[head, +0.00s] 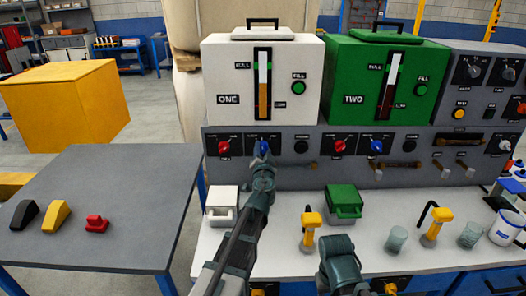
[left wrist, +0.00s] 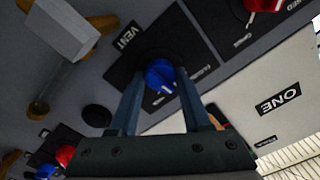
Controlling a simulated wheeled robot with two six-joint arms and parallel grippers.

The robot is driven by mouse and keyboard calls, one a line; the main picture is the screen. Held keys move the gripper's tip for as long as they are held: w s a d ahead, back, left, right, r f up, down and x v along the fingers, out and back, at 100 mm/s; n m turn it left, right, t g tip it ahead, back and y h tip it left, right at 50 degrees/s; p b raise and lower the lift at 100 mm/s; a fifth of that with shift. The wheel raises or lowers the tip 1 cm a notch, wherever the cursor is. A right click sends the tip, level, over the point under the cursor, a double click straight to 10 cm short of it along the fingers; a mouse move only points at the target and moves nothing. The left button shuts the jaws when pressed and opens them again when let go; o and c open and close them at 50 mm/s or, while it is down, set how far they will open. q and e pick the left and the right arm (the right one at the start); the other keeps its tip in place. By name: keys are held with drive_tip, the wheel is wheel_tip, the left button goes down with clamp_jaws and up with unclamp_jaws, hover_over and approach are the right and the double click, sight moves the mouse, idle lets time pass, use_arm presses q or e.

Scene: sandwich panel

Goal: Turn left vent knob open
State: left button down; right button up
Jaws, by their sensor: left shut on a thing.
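The left vent knob (head: 262,147) is blue and sits on the grey panel under the white tank marked ONE (head: 222,70). In the left wrist view the blue knob (left wrist: 160,75) lies between my two fingertips, beside a VENT label (left wrist: 128,35). My left gripper (head: 263,160) is shut on this knob, and its wrist partly covers the panel below. A white mark shows on the knob's face, but its exact setting is hard to read. Part of my right arm (head: 340,262) shows low in the middle; its fingertips cannot be made out.
A red knob (head: 224,148) is just left of the held knob, and a black knob (head: 301,146) is to its right. The green tank TWO (head: 365,80) has its own red and blue knobs (head: 376,146). White (head: 222,196) and green boxes, taps and cups stand on the counter.

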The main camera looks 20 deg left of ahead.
use_arm(q)
drive_tip(key=m, duration=0.5)
drive_tip(key=shift+m, duration=0.3)
drive_tip(key=m, duration=0.4)
drive_tip(key=shift+m, duration=0.6)
drive_tip(key=shift+c, duration=1.8)
unclamp_jaws()
